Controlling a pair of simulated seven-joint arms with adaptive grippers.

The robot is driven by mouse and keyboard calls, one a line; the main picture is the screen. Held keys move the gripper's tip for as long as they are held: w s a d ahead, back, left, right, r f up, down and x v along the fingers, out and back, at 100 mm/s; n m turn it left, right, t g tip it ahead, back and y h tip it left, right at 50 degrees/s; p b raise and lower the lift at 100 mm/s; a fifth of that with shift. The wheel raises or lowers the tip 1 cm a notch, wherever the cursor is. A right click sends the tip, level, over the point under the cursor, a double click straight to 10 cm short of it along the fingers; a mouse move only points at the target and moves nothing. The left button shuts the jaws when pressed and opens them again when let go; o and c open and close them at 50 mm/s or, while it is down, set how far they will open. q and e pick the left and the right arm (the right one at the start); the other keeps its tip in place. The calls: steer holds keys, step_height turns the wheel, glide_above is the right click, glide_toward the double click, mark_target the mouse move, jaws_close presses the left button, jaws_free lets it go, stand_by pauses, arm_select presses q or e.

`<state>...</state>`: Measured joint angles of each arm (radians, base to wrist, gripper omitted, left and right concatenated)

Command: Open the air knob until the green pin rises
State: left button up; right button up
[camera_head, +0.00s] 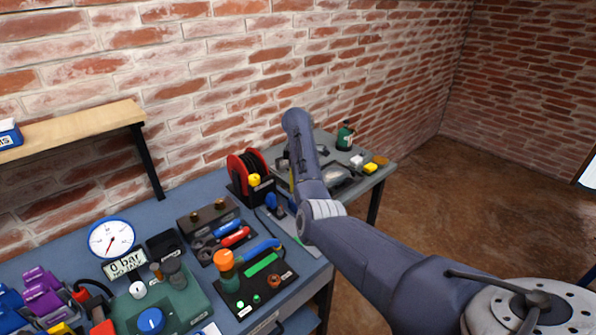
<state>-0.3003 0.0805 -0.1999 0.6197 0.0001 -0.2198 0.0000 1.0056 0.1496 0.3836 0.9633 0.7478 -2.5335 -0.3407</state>
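A blue knob (150,320) with a white mark sits on a green board (190,300) at the lower left. An orange knob (223,258) stands on a black panel (258,296) to its right. I cannot tell for sure which is the air knob. The black panel carries a green strip (262,264), a small green spot (240,304) and a blue handle (262,245). I cannot make out whether any of these is the green pin. A round white gauge (111,239) stands behind, with a sign (125,264) reading "0 bar". I see neither gripper.
My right arm crosses the picture over the bench's right end. Purple and blue parts (40,292) crowd the lower left. A wooden shelf (75,130) hangs on the brick wall.

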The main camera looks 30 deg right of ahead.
steer(key=shift+r, duration=2.95)
